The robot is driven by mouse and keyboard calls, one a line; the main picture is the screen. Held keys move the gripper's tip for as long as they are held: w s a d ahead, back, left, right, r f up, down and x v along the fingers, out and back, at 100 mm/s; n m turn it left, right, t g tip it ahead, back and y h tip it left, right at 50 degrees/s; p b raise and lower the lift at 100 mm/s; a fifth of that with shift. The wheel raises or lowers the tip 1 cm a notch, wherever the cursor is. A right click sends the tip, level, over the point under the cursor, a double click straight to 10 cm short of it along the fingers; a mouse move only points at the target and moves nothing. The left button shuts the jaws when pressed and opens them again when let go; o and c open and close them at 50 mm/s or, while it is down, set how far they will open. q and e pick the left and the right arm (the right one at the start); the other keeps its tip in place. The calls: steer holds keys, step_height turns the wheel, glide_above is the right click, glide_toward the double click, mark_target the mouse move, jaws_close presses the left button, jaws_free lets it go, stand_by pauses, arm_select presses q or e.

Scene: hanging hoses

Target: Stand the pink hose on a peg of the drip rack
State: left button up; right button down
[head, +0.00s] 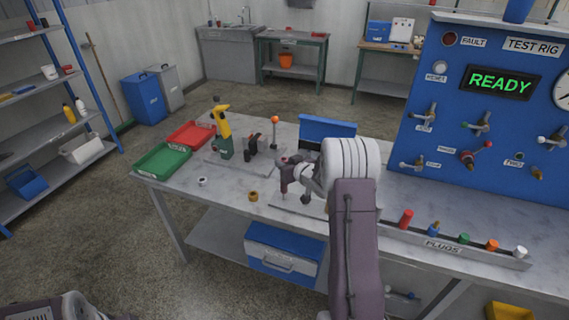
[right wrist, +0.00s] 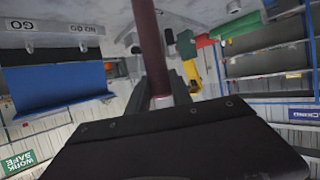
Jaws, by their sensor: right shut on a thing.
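My right gripper (head: 287,178) is above the middle of the grey bench, and its jaws are small and partly hidden by my arm in the head view. In the right wrist view it is shut on a dark pink-maroon tube, the pink hose (right wrist: 151,45), which runs up the picture from between the fingers. The hose's paler lower part sits at the jaws. I cannot pick out a drip rack with pegs for certain in either view. My left gripper is not in view; only part of my left arm shows at the lower left.
Red (head: 190,134) and green trays (head: 161,161), a yellow-green tool (head: 223,130) and an orange-topped post (head: 275,130) stand on the left of the bench. A yellow-brown ring (head: 253,196) lies near the front. A plug strip (head: 450,246) and blue test rig (head: 480,110) are right.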

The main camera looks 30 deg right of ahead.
steer(key=b, duration=0.3)
glide_above(285, 186)
steer(key=w, duration=0.1)
steer(key=shift+d+f, duration=0.2)
steer(key=shift+f, duration=1.85)
steer(key=c, duration=1.1)
jaws_free()
steer(key=shift+o, duration=0.2)
steer(key=v, duration=0.9)
steer(key=shift+a, duration=0.1)
